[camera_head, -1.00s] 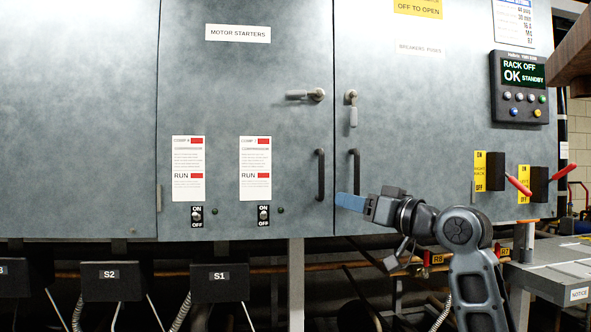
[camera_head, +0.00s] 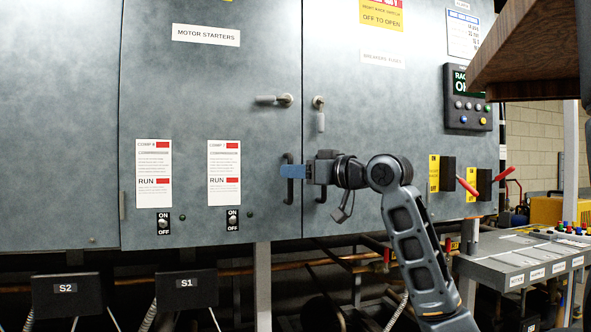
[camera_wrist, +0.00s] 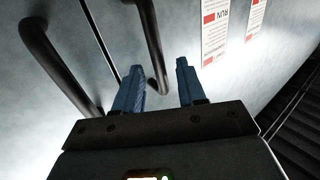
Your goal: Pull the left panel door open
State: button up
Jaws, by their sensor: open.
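The left panel door (camera_head: 200,80) is a grey metal door with a MOTOR STARTERS label, and it looks shut. Its dark vertical bar handle (camera_head: 288,190) is near its right edge. In the wrist view, my open gripper (camera_wrist: 158,85) has one finger on each side of the left door's handle (camera_wrist: 152,42) as seen there. I cannot tell whether either finger touches it. A lever latch (camera_head: 275,100) above the handle lies horizontal.
The right panel door (camera_head: 380,110) is beside it, with its own bar handle (camera_wrist: 50,55) near the seam and a lever (camera_head: 319,115) hanging vertical. Red-handled switches (camera_head: 467,186) and a control desk (camera_head: 520,258) are at the right. A brown wooden object (camera_head: 530,60) juts in at upper right.

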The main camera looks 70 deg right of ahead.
jog(key=shift+w+d, duration=0.1)
jog(key=shift+w, duration=0.3)
jog(key=shift+c, duration=0.3)
grip_shut()
